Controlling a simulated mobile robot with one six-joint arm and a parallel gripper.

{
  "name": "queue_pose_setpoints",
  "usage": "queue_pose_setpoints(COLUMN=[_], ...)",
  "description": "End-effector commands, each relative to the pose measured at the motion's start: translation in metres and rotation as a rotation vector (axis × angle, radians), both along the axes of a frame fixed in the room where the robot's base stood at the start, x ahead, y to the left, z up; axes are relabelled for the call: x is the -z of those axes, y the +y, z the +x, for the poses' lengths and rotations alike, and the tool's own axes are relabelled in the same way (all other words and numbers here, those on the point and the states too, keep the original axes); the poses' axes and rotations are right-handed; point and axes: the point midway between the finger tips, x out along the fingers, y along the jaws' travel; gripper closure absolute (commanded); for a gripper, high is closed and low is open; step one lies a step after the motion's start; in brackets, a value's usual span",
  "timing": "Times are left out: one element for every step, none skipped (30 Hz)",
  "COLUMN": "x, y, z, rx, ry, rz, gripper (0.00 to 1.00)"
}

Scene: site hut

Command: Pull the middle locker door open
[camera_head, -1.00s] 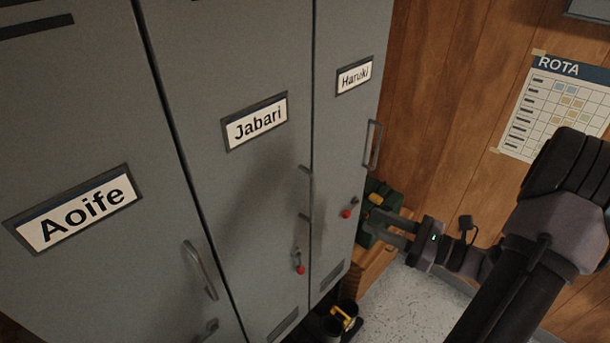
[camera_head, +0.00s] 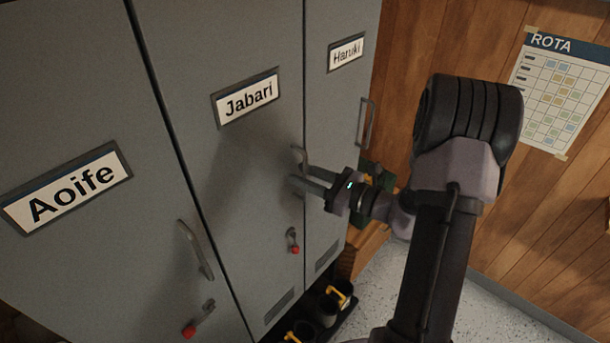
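The middle locker door (camera_head: 225,170) is grey, labelled "Jabari", and sits shut, flush with its neighbours. Its upright bar handle (camera_head: 298,153) is near the door's right edge, its middle and lower part partly covered by my gripper. Below it is a lock with a red-tipped key or tag (camera_head: 294,249). My gripper (camera_head: 300,180) reaches in from the right, level with the handle. Its two fingers are apart, with the tips at the handle. I cannot tell whether the bar lies between them or whether they touch it.
The "Aoife" locker door (camera_head: 75,100) on the left and the "Haruki" door (camera_head: 335,120) on the right are shut, with handles of their own. Boots (camera_head: 325,305) stand on a dark tray at the lockers' foot. A wooden wall with a rota chart (camera_head: 560,90) is at right. Floor before it is clear.

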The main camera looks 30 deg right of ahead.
Motion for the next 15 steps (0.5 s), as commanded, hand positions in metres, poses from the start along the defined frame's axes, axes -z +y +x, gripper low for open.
queue_pose_setpoints(x=[0.0000,0.0000,0.0000,0.0000,0.0000,0.0000,0.0000,0.0000,0.0001,0.0001,0.0000,0.0001,0.0001,0.0001,0.0001], y=[-0.0001,-0.0001,-0.0001,-0.0001,-0.0001,-0.0002,-0.0002,-0.0002,-0.0001,-0.0001,-0.0001,-0.0001,-0.0001,-0.0001,-0.0001], z=[-0.0001,-0.0001,-0.0002,-0.0002,-0.0002,-0.0003,-0.0003,-0.0003,-0.0003,-0.0003,-0.0003,-0.0003,-0.0003,-0.0003,-0.0003], rx=[0.000,0.000,0.000,0.000,0.000,0.000,0.000,0.000,0.000,0.000,0.000,0.000,0.000,0.000,-0.001], ry=[0.000,0.000,0.000,0.000,0.000,0.000,0.000,0.000,0.000,0.000,0.000,0.000,0.000,0.000,0.000], rz=[0.000,0.000,0.000,0.000,0.000,0.000,0.000,0.000,0.000,0.000,0.000,0.000,0.000,0.000,0.000], gripper=[0.68,0.74,0.82,0.88,0.93,1.00,1.00,1.00,1.00,1.00,1.00,1.00,1.00,1.00,1.00])
